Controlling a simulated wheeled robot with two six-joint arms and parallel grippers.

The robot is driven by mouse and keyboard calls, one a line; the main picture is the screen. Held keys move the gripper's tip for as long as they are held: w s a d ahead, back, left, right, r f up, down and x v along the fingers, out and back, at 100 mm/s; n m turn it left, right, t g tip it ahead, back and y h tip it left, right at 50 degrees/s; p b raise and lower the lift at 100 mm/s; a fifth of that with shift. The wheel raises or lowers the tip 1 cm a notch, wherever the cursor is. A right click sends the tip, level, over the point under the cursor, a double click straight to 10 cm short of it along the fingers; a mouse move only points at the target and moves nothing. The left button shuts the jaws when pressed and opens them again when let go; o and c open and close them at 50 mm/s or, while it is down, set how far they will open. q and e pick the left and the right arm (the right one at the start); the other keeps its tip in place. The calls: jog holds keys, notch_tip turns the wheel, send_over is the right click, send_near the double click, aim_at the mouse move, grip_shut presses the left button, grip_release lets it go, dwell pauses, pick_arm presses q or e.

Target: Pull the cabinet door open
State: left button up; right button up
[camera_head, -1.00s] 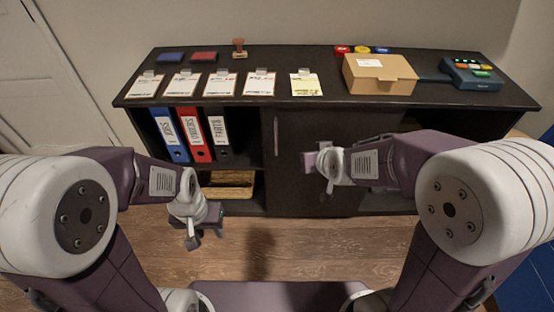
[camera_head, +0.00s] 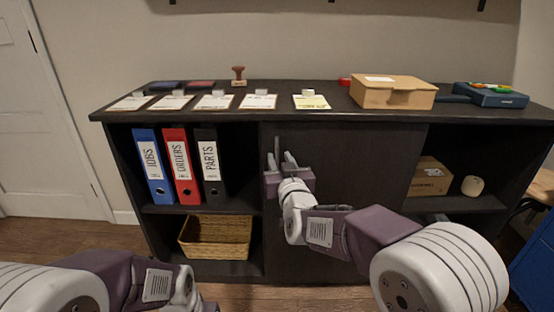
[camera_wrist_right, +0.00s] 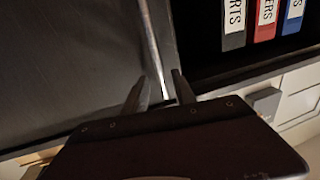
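The black cabinet door (camera_head: 350,165) is the flat panel in the middle of the cabinet, and it looks closed. Its slim vertical metal handle (camera_head: 277,145) is near the door's left edge. It also shows in the right wrist view as a pale bar (camera_wrist_right: 153,45). My right gripper (camera_head: 281,160) is at the handle, pointing at the door. In the right wrist view its two fingers (camera_wrist_right: 157,88) are apart, with the handle running between them. Contact with the handle cannot be made out. My left arm shows at the lower left, with its gripper out of view.
Blue, red and black binders (camera_head: 182,165) stand on the left shelf above a wicker basket (camera_head: 215,237). The cabinet top (camera_head: 225,104) holds cards, a stamp and a cardboard box (camera_head: 393,93). The right shelf holds a small box (camera_head: 430,177) and a pale roll (camera_head: 472,186).

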aim_at(278, 153)
jog(key=w, duration=0.3)
jog(key=w+b, duration=0.1)
jog(key=shift+w+a+f, duration=0.1)
jog(key=shift+w+a, duration=0.1)
jog(key=shift+a, duration=0.2)
grip_shut()
dwell(1.0)
